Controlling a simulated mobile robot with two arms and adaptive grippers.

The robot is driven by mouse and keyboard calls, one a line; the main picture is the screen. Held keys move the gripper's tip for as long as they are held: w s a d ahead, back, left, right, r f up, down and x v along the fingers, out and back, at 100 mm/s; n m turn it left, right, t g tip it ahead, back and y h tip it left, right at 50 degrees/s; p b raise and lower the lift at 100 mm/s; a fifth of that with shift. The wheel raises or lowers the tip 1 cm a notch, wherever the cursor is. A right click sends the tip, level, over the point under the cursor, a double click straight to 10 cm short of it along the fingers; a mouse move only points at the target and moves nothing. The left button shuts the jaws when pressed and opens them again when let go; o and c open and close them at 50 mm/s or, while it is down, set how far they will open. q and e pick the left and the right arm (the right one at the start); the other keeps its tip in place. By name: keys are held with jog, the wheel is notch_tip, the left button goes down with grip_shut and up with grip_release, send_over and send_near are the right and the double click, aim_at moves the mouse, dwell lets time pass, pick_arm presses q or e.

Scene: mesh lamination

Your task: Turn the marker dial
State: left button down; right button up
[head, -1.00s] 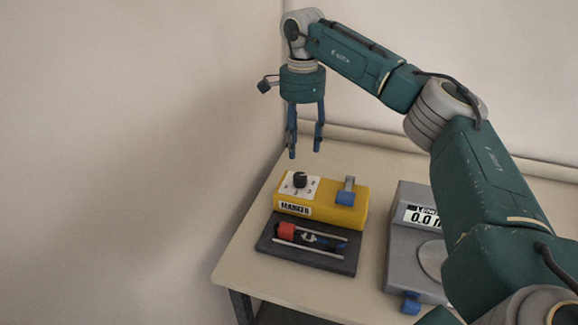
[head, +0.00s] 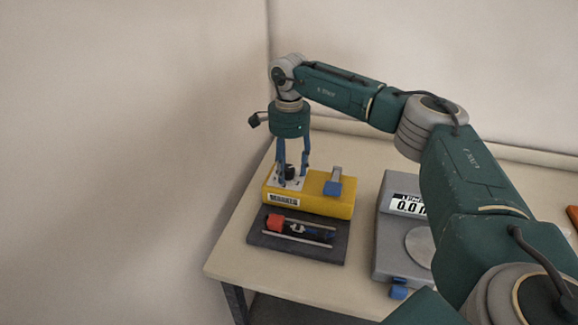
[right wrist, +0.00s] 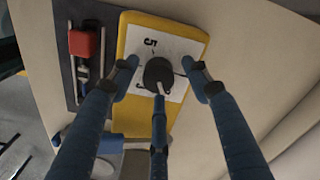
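The black marker dial (head: 290,171) sits on a white numbered plate on top of the yellow marker box (head: 325,203). In the right wrist view the dial (right wrist: 158,74) is seen from above, with a pale pointer line and the number 5 on the plate (right wrist: 148,48). My right gripper (head: 292,179) points down over the dial. Its blue fingers are open and stand around the dial, with visible gaps at the left and right fingers; whether the third finger touches it I cannot tell. My left gripper is not in view.
A grey lever with a blue tab (head: 333,186) is on the box's right side. A dark base (head: 290,252) with rails and a red block (head: 275,222) lies in front. A grey scale (head: 392,250) with a display stands to the right. The table's left edge is close by.

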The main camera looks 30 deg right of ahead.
jog(key=c, duration=1.1)
jog(key=shift+r, duration=0.1)
jog(key=m+p, duration=0.2)
jog(key=m, duration=0.3)
jog(key=shift+r+m, duration=0.1)
jog(key=shift+m, duration=0.2)
jog(key=m+p, duration=0.1)
jog(key=m, duration=0.3)
jog(key=shift+p, duration=0.3)
jog(key=m+p, duration=0.1)
jog(key=m, duration=0.3)
jog(key=shift+s, duration=0.1)
jog(key=m+p, duration=0.1)
jog(key=m, duration=0.2)
jog(key=shift+m, duration=0.4)
jog(key=m, duration=0.2)
jog(key=m+p, duration=0.1)
jog(key=m, duration=0.1)
jog(key=shift+a+f, duration=0.1)
jog(key=shift+f, duration=0.15)
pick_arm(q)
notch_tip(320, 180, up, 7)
pick_arm(e)
jog(key=shift+s+a+f+m, duration=0.1)
jog(key=shift+m, duration=1)
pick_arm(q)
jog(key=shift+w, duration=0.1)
pick_arm(e)
jog(key=shift+a, duration=0.1)
